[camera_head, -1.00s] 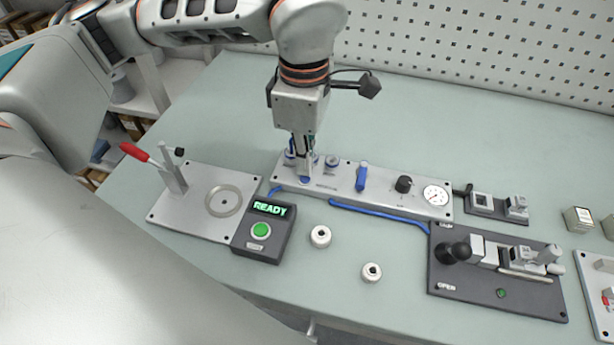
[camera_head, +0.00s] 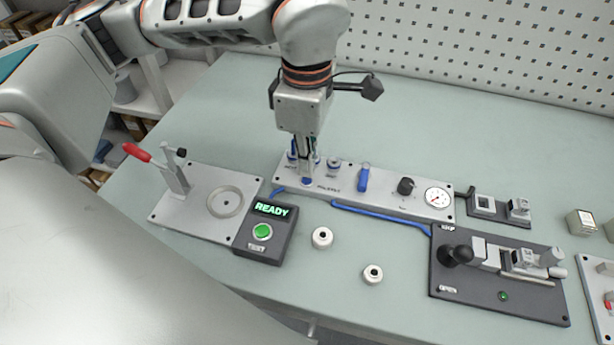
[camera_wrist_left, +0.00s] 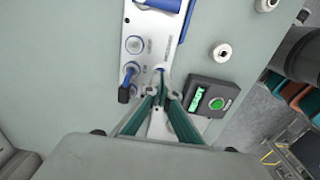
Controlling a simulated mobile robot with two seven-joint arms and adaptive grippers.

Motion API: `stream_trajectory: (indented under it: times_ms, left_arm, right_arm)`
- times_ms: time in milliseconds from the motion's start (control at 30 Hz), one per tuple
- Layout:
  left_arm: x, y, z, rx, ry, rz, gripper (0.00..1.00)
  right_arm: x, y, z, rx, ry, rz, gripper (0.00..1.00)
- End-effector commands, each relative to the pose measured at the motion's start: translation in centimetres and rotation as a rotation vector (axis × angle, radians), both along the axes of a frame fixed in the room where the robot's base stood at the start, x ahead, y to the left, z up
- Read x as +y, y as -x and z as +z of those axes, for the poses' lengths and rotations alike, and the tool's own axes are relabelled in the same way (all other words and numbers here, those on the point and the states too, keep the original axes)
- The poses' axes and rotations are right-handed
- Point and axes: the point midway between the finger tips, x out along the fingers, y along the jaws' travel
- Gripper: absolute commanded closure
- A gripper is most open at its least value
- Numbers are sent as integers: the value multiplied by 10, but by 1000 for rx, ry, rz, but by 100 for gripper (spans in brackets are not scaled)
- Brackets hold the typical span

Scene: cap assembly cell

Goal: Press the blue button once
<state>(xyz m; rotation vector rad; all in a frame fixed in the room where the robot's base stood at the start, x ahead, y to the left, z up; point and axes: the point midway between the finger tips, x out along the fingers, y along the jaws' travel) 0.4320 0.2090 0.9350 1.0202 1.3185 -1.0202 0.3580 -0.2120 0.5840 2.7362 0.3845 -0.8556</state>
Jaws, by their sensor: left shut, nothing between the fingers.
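The blue button (camera_head: 307,181) is a small round button near the left end of a silver panel (camera_head: 388,204). In the head view my left gripper (camera_head: 306,177) points down with its fingertips right at the button and partly covers it. In the left wrist view the fingers (camera_wrist_left: 163,88) come together, shut and empty, and a bit of the blue button (camera_wrist_left: 160,70) shows just beyond the tips. I cannot tell whether the tips touch the button or whether it is pushed in. My right gripper is not in view.
A dark box (camera_head: 264,246) with a green button and a READY display stands in front of the panel. A plate with a red-handled clamp (camera_head: 184,215) is at left. Two white caps (camera_head: 321,238) lie in front. A dark fixture (camera_head: 480,290) is at right.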

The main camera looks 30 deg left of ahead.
Motion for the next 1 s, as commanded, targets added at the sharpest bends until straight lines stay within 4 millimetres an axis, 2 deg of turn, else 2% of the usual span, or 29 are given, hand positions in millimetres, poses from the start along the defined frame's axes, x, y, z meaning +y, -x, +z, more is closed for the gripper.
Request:
stream_trajectory:
  times_ms: [367, 1000]
  left_arm:
    - [0, 0, -1, 0, 0, 0, 100]
    - [0, 0, -22, 0, 0, 0, 100]
  right_arm:
    - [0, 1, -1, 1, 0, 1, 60]
    - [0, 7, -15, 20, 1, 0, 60]
